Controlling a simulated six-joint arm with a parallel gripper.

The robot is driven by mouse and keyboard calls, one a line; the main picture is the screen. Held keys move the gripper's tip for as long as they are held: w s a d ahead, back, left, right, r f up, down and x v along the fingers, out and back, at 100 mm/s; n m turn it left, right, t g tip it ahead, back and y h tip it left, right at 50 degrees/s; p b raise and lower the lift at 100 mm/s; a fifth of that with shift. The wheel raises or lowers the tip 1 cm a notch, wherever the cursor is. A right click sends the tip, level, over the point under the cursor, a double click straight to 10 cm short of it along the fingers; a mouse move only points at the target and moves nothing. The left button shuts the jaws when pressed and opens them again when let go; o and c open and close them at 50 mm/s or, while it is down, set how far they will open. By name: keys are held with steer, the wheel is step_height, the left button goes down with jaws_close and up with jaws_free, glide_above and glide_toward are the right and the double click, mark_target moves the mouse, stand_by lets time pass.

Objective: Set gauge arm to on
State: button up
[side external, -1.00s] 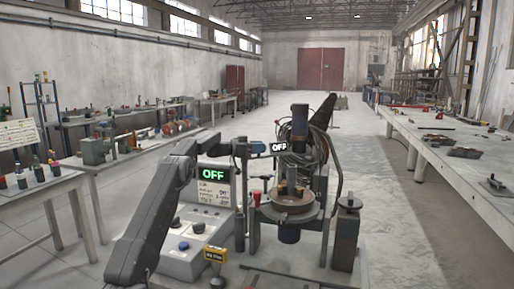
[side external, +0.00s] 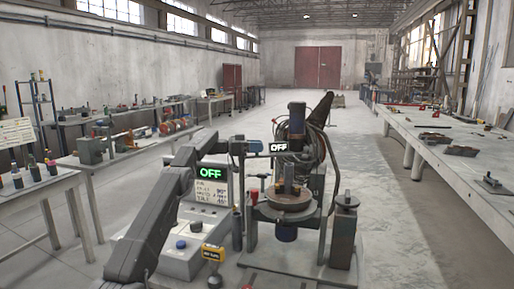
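The positioner (side external: 290,201) stands in the middle of the side external view, with a round brown turntable, a dark upright column behind it and cables. A small black display reading OFF (side external: 278,147) sits at the column's left, and I take it to mark the gauge arm. A larger green OFF shows on the grey control console (side external: 187,240) at the left. My dark arm rises in front of the console and bends right at the top. My gripper (side external: 238,147) seems to be near the small OFF display. Its fingers are too small to make out, and I cannot tell whether it touches anything.
A grey post (side external: 345,220) stands right of the turntable. Long benches with tools (side external: 450,160) line the right side, and tables with parts the left.

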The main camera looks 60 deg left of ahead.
steer(key=o, duration=0.5)
steer(key=shift+c, duration=0.2)
steer(key=v, duration=0.7)
steer(key=shift+s, duration=0.25)
steer(key=shift+a+r, duration=0.1)
